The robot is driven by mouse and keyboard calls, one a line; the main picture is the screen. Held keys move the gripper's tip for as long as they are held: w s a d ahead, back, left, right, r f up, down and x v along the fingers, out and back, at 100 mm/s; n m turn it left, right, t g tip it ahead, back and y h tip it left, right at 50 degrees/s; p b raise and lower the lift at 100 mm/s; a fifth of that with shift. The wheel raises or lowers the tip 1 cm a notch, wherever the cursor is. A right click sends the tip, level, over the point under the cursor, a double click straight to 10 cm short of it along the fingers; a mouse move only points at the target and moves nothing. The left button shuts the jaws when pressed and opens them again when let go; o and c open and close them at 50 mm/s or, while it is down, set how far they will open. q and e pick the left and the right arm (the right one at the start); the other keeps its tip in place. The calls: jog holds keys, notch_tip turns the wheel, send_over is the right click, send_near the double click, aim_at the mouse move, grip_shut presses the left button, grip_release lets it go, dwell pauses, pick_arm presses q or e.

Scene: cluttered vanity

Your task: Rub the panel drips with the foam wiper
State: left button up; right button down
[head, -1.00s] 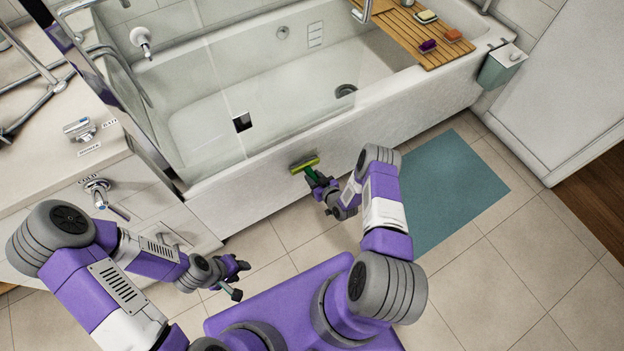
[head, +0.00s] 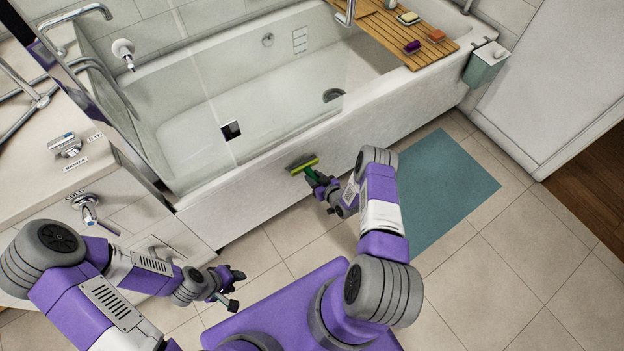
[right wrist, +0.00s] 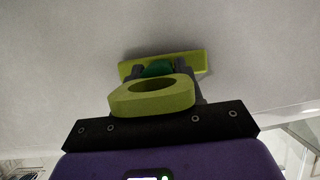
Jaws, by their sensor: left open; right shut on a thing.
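The foam wiper has a yellow-green bar head (head: 304,164) and a green handle. It is at the white outer side panel of the bathtub (head: 265,184), below the rim. My right gripper (head: 318,181) is shut on its handle. In the right wrist view, the bar head (right wrist: 190,63) lies against or very close to the pale panel, beyond my fingers; contact is not certain. A yellow-green ring (right wrist: 152,96) shows nearer the camera. I cannot make out any drips on the panel. My left gripper (head: 234,286) is open and empty, low above the floor.
A glass screen (head: 205,125) stands on the tub's left part. A wooden rack (head: 385,32) with soap-like blocks spans the tub. A counter with taps (head: 66,145) is at left. A teal mat (head: 450,185) lies on the tiled floor at right.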

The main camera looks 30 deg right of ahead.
jog(key=shift+w+d+r+p, duration=0.15)
jog(key=shift+d+r, duration=0.15)
jog(key=shift+d, duration=0.3)
jog(key=shift+w+d+r+p, duration=0.15)
jog(key=shift+d+r, duration=0.1)
jog(key=shift+d, duration=0.35)
jog(key=shift+s+a+p, duration=0.2)
jog(key=shift+a, duration=0.65)
jog(key=shift+s+a+p, duration=0.15)
jog(key=shift+a, duration=3.05)
jog(key=shift+d+f+b, duration=0.15)
jog(key=shift+d+b, duration=0.5)
jog(key=shift+d, duration=1.8)
jog(key=shift+w+d, duration=0.15)
jog(key=shift+d, duration=0.7)
jog(key=shift+w+d, duration=0.15)
jog(key=shift+d, duration=0.65)
jog(key=shift+s+a+p, duration=0.2)
jog(key=shift+a+p, duration=0.2)
jog(key=shift+a, duration=1.25)
jog(key=shift+s+a, duration=0.15)
jog(key=shift+a, duration=2.25)
jog(key=shift+d+b, duration=0.4)
jog(key=shift+d, duration=2.2)
